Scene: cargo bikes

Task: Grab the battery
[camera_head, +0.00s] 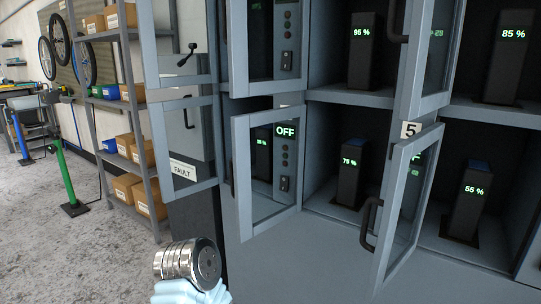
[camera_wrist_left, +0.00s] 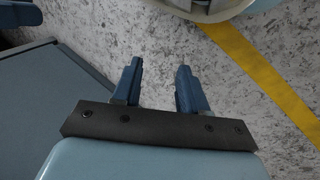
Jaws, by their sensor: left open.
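In the head view several dark upright batteries stand in the compartments of a grey cabinet (camera_head: 330,235). Their green displays read 95 % on one battery (camera_head: 361,60), 85 % on another (camera_head: 503,70), 75 % on the lower middle one (camera_head: 350,180) and 55 % on the lower right one (camera_head: 466,215). Another, partly hidden, is behind the glass door by the OFF sign (camera_head: 285,131). My left gripper (camera_wrist_left: 158,68) is open and empty above the floor in its wrist view. No battery shows there, and the head view does not show its fingers.
Several glass doors stand ajar, including a lower one (camera_head: 408,200) with a dark handle beside the number 5 label (camera_head: 411,129). A FAULT label (camera_head: 183,170) marks the cabinet's left part. A shelf (camera_head: 118,100) with boxes stands at left. Speckled floor (camera_head: 50,250) is open at lower left.

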